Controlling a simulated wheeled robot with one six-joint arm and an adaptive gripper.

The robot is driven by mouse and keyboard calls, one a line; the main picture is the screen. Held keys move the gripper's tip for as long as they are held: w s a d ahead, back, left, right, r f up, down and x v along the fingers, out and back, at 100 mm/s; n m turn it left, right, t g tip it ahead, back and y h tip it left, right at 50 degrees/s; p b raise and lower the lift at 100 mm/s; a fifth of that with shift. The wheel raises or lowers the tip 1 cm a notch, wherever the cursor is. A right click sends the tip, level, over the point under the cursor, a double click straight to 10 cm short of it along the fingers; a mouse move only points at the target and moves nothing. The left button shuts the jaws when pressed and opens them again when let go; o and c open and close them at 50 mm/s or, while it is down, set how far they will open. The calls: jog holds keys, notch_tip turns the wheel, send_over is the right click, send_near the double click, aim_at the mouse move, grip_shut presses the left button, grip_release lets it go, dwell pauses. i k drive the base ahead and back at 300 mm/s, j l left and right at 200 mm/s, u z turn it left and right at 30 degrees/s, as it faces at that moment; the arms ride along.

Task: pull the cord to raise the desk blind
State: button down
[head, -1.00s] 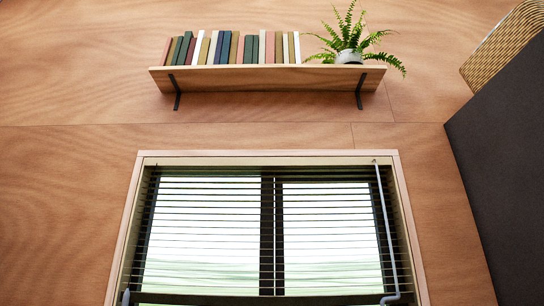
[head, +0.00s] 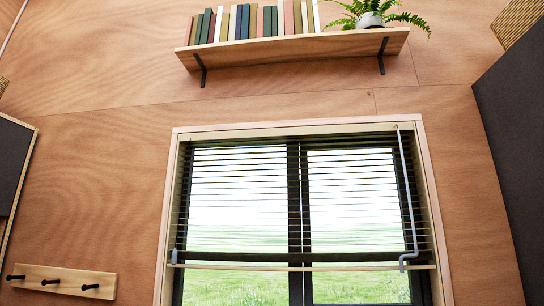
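The desk blind (head: 295,185) hangs in the window with dark horizontal slats. A pale grey rod with a hooked lower end (head: 408,200) hangs down the right side. My gripper is not in view.
A shelf (head: 300,50) with books and a potted fern (head: 370,18) is above the window. A wooden peg rail (head: 65,281) is on the wall at lower left. A dark panel (head: 515,150) stands at the right. The desk is not in view.

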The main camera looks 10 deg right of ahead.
aim_at(175, 253)
jog(key=i+j, duration=0.15)
jog(key=j, duration=0.25)
jog(key=i+j, duration=0.2)
jog(key=j, duration=0.15)
jog(key=i+j, duration=0.15)
jog(key=j, duration=0.25)
